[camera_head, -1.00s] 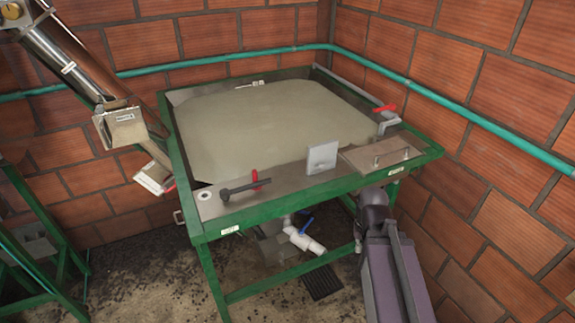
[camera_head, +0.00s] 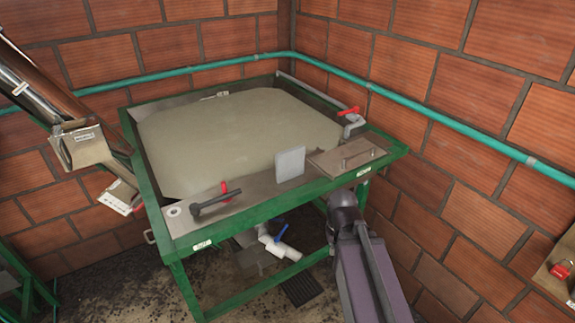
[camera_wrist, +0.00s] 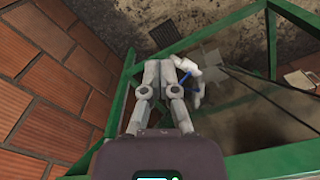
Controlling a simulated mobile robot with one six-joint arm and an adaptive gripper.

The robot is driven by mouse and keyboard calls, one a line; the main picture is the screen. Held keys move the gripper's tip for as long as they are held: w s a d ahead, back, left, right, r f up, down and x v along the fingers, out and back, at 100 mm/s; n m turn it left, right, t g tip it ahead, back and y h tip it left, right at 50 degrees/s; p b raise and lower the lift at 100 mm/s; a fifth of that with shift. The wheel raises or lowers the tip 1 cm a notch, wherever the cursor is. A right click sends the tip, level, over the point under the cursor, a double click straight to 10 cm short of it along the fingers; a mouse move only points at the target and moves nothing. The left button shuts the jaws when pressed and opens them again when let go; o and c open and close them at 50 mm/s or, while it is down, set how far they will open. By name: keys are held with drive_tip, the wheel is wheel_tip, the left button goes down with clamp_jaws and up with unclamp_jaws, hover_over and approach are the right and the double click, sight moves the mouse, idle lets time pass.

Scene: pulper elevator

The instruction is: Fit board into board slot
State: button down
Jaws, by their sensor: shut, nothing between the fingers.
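A grey square plate (camera_head: 290,163), which looks like the board, stands upright near the front edge of the green-framed tank table (camera_head: 230,245). I cannot make out a board slot for certain. My gripper (camera_wrist: 167,62) is shut and empty in the wrist view, pointing down beside the green frame and above the floor. In the head view my arm is at the front right of the table, and my fingers are hidden there. The gripper is apart from the plate, which the wrist view does not show.
A flat metal lid with a handle (camera_head: 346,156) lies right of the plate. A black lever (camera_head: 215,200) and red valve handles (camera_head: 348,111) are on the table. White pipe with a blue valve (camera_head: 277,240) is underneath. A metal chute (camera_head: 85,148) stands left. Brick walls close the back and right.

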drive_tip(key=c, duration=0.9)
unclamp_jaws()
drive_tip(key=shift+d, duration=0.25)
drive_tip(key=shift+c, duration=0.2)
drive_tip(key=o, duration=0.4)
drive_tip(key=shift+w+r, duration=0.15)
drive_tip(key=shift+r, duration=0.05)
drive_tip(key=shift+c, duration=0.2)
drive_tip(key=shift+o, duration=0.3)
drive_tip(key=shift+w+r+n+p, duration=0.25)
drive_tip(key=shift+r+n+p, duration=0.1)
drive_tip(key=shift+p, duration=0.2)
drive_tip(key=n+t+h+p, duration=0.2)
drive_tip(key=n+h+p, duration=0.2)
drive_tip(key=n+p, duration=2.05)
approach(290, 150)
drive_tip(key=r+m+p, duration=0.1)
drive_tip(key=r+p, duration=0.1)
drive_tip(key=shift+s+a+f, duration=0.1)
drive_tip(key=shift+a+f, duration=0.1)
drive_tip(key=shift+f+b, duration=0.2)
drive_tip(key=shift+b, duration=0.25)
drive_tip(key=b+x, duration=0.7)
drive_tip(key=x, duration=0.1)
drive_tip(key=shift+d+f+b, duration=0.1)
drive_tip(key=shift+b, duration=0.2)
